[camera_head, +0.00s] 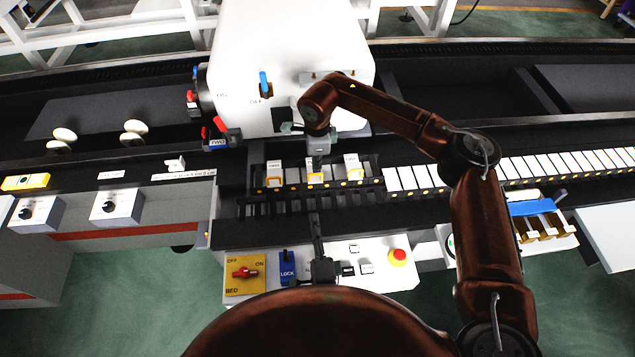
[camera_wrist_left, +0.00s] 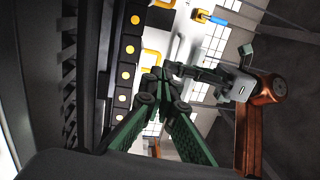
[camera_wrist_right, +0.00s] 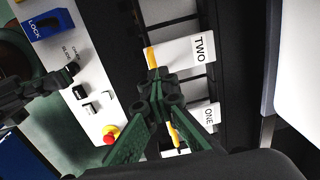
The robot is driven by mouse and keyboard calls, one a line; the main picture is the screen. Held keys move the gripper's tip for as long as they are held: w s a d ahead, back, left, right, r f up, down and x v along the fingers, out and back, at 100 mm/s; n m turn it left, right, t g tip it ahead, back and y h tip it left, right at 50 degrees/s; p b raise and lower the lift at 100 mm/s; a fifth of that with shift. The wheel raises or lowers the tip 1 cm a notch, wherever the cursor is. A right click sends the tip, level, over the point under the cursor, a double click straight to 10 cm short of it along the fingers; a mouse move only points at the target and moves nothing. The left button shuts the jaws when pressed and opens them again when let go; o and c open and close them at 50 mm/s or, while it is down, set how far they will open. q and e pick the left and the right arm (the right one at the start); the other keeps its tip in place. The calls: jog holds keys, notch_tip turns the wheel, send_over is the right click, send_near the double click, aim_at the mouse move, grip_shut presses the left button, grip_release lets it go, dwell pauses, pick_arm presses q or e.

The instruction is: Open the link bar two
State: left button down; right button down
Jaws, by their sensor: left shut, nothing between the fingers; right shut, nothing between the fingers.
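Link bar two is the white block labelled TWO (camera_wrist_right: 182,52) in the right wrist view, with a yellow handle (camera_wrist_right: 152,58) at its end. In the head view it is the middle block (camera_head: 317,179), partly hidden by my right gripper. My right gripper (camera_head: 319,163) points down over it, shut and empty. In the right wrist view its fingertips (camera_wrist_right: 154,76) are beside the handle; I cannot tell whether they touch. My left gripper (camera_head: 314,218) is shut and empty, low in front of the rack. Its fingertips (camera_wrist_left: 160,74) appear near a yellow handle (camera_wrist_left: 151,57) in the left wrist view.
Link bar one (camera_wrist_right: 206,114) is beside bar two, and another block (camera_head: 275,180) stands on its other side. A control panel with a red emergency button (camera_head: 398,257) and blue LOCK switch (camera_head: 287,268) lies in front. A white machine housing (camera_head: 295,50) rises behind.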

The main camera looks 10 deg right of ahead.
aim_at(317, 181)
pick_arm(q)
jog(key=shift+h, duration=0.5)
jog(key=w, duration=0.4)
jog(key=w+d+r, duration=0.1)
jog(key=w, duration=0.3)
jog(key=w+d+r, duration=0.1)
jog(key=w, duration=0.3)
jog(key=shift+w+d+r, duration=0.1)
jog(key=shift+w+r, duration=0.2)
pick_arm(e)
jog(key=c, duration=2.7)
grip_release()
jog(key=o, duration=0.6)
jog(key=shift+r, duration=0.1)
